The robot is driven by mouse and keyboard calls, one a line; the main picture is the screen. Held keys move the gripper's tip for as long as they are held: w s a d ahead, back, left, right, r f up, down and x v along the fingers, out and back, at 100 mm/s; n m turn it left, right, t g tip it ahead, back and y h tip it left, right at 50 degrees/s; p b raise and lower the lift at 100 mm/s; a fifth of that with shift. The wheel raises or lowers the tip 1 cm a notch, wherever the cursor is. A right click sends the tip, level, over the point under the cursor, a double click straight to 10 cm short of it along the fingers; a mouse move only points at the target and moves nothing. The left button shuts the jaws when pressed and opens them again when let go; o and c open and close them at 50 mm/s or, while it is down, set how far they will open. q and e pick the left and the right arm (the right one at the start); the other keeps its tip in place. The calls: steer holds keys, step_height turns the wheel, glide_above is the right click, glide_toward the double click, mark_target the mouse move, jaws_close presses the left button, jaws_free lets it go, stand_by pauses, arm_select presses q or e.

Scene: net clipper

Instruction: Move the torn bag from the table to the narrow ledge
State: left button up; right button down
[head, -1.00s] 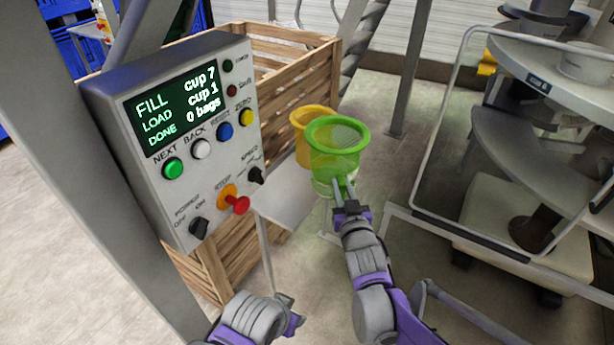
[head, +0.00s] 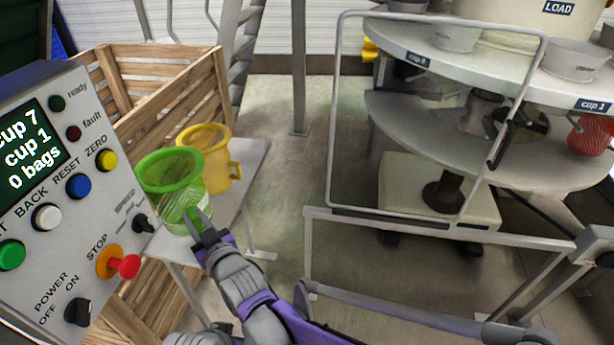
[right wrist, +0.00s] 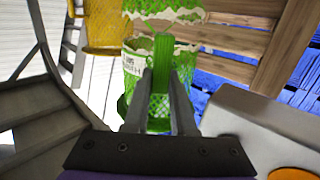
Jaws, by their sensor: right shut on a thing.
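The torn bag is a green net bag (head: 168,172) with a wide round rim and a pale label. In the right wrist view the torn bag (right wrist: 132,85) shows a ragged gap between its upper and lower parts. My right gripper (head: 203,230) is shut on it from the near side, and the bag is upright. In the right wrist view the fingers (right wrist: 171,95) close on a green strip. A small grey table (head: 243,185) is behind and below the bag; I cannot tell whether they touch. I cannot pick out the narrow ledge surely. My left gripper is out of view.
A yellow net bag (head: 222,170) stands on the grey table, just behind the green one. The control panel (head: 75,200) is close on the left, before a wooden crate (head: 165,95). A guard frame (head: 335,120) and round carousel (head: 400,125) stand right. Floor between is open.

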steer(key=shift+w+d+f+b, duration=0.1)
steer(key=shift+d+f+b, duration=0.05)
steer(key=shift+f+b, duration=0.4)
steer(key=shift+d+f+b, duration=0.1)
steer(key=shift+f+b, duration=0.25)
steer(key=shift+f, duration=0.4)
steer(key=shift+f+b, duration=1.1)
steer(key=shift+f, duration=0.5)
steer(key=shift+w+f+b, duration=0.1)
steer(key=shift+f+b, duration=0.2)
steer(key=shift+f, duration=0.1)
steer(key=c, duration=0.7)
jaws_free()
steer(key=shift+o, duration=0.2)
steer(key=shift+d, duration=0.1)
steer(key=v, duration=0.7)
steer(key=shift+s, duration=0.25)
